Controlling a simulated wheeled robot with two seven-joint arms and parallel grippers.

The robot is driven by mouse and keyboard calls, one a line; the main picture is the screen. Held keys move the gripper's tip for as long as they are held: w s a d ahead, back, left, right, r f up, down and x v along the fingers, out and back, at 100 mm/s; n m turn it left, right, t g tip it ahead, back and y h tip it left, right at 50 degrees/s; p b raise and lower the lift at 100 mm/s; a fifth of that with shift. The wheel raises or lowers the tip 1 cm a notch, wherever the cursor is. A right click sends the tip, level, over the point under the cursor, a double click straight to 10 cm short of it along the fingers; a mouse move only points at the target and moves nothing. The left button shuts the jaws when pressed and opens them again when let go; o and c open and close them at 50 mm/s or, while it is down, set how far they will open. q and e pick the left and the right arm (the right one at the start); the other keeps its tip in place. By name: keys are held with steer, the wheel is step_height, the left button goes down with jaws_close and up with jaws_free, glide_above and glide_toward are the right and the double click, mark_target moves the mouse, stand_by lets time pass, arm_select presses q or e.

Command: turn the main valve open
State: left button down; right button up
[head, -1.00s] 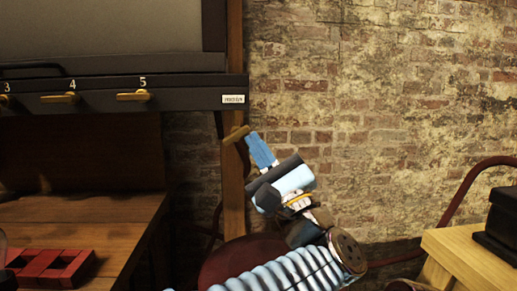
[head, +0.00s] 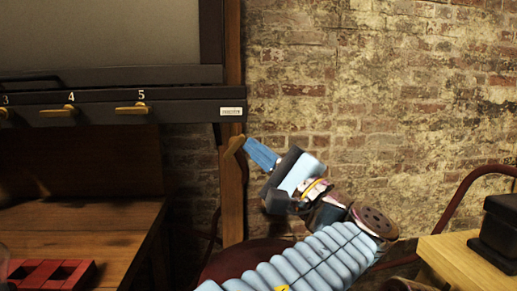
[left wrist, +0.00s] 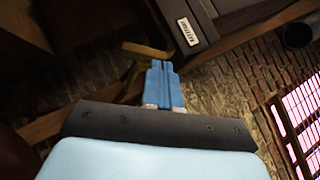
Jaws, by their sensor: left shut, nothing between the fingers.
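The main valve shows as a brass lever (head: 236,145) by the wooden post, below the right end of the dark rail and its small white label (head: 232,111). In the left wrist view the lever (left wrist: 147,50) is bent and lies just beyond my fingertips. My left gripper (head: 248,144) has its blue fingers together with nothing between them, and their tips are right beside the lever. In the left wrist view the left gripper (left wrist: 160,66) is also shut; I cannot tell whether it touches the lever. My right gripper is not in view.
Smaller brass levers, such as the one marked 5 (head: 131,109), line the dark rail (head: 185,112). A wooden bench (head: 85,225) holds a red frame (head: 50,274) at left. A pale wooden table (head: 450,262) with a black box (head: 500,232) stands at right. Brick wall fills the back.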

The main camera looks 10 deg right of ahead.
arm_select(q)
steer(key=n+g+p, duration=0.1)
steer(key=r+n+g, duration=0.1)
steer(key=n, duration=0.1)
steer(key=shift+r+p, duration=0.25)
steer(key=shift+p, duration=0.15)
steer(key=shift+a+r+p, duration=0.2)
steer(key=shift+r+p, duration=0.15)
steer(key=shift+p, duration=0.15)
steer(key=shift+a+r, duration=0.15)
steer(key=shift+r, duration=0.05)
